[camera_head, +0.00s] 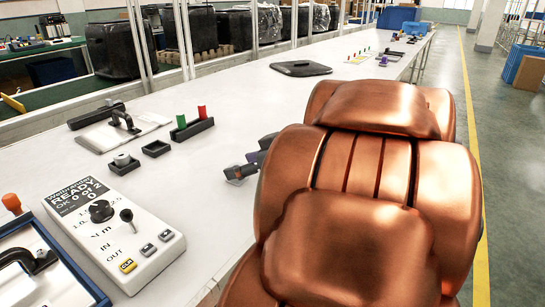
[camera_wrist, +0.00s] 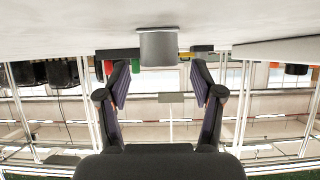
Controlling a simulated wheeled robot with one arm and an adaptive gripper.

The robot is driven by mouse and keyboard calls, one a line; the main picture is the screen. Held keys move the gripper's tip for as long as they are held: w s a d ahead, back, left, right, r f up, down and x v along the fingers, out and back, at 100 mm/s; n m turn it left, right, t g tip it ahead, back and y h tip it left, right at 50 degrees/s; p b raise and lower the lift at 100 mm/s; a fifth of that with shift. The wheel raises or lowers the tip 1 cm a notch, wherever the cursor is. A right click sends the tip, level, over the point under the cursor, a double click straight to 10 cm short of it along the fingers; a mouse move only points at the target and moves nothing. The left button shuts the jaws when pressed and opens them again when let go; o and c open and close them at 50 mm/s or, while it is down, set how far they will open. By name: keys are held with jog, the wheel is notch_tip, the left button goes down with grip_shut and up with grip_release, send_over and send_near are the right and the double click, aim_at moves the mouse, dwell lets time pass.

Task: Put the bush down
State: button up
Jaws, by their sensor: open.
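The grey bush (camera_wrist: 158,47) shows in the wrist view, which is upside down. It stands upright on its wider base on the white table (camera_wrist: 60,28). My open gripper (camera_wrist: 161,78) has one finger on either side of its line, with a gap to each; I cannot tell whether the bush is just ahead of the fingertips or between them. In the head view my gripper (camera_head: 250,163) is low over the table, right of the holders. My copper-coloured arm hides much of that area, and the bush cannot be made out clearly there.
A green and a red peg (camera_head: 180,121) stand in a black holder (camera_head: 194,130). A small empty black holder (camera_head: 156,149) and another with a grey round part (camera_head: 122,160) stand left. A white control box (camera_head: 115,235) is nearer. A black plate (camera_head: 300,68) lies farther back.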

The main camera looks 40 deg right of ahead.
jog(key=p+v, duration=0.2)
jog(key=v, duration=0.8)
jog(key=shift+s+p, duration=0.35)
jog(key=shift+p, duration=0.05)
jog(key=shift+r, duration=0.1)
dwell(0.5)
